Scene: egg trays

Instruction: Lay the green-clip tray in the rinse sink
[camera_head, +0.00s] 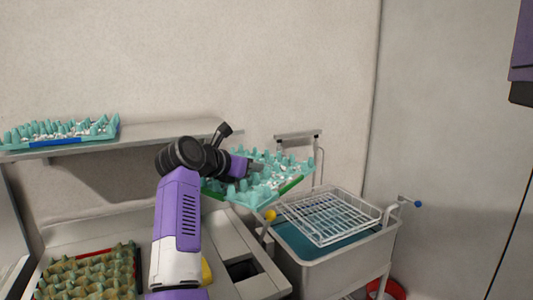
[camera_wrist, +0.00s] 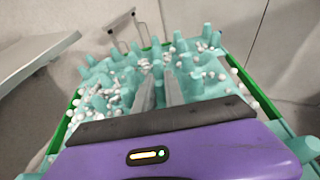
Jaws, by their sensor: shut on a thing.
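The green-clip tray (camera_head: 243,197) is a teal egg tray with tall pegs, white bits and a green strip along its edge. It is held in the air, a little tilted, above the counter's right end and the grey basin's left side. My gripper (camera_head: 257,168) is shut on the tray. In the wrist view the two grey fingers (camera_wrist: 160,88) reach in among its pegs, and its green edges (camera_wrist: 62,133) show on both sides. The grey basin (camera_head: 338,268) has a teal inside and a white wire rack (camera_head: 335,222) across its top. I cannot tell whether this basin is the rinse sink.
A blue-edged teal tray (camera_head: 57,141) lies on the wall shelf (camera_head: 150,134). A red-edged, yellowish-brown tray (camera_head: 95,262) lies on the counter at lower left. A dark recess (camera_head: 242,270) is in the counter's right part. A red round thing (camera_head: 388,290) is on the floor.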

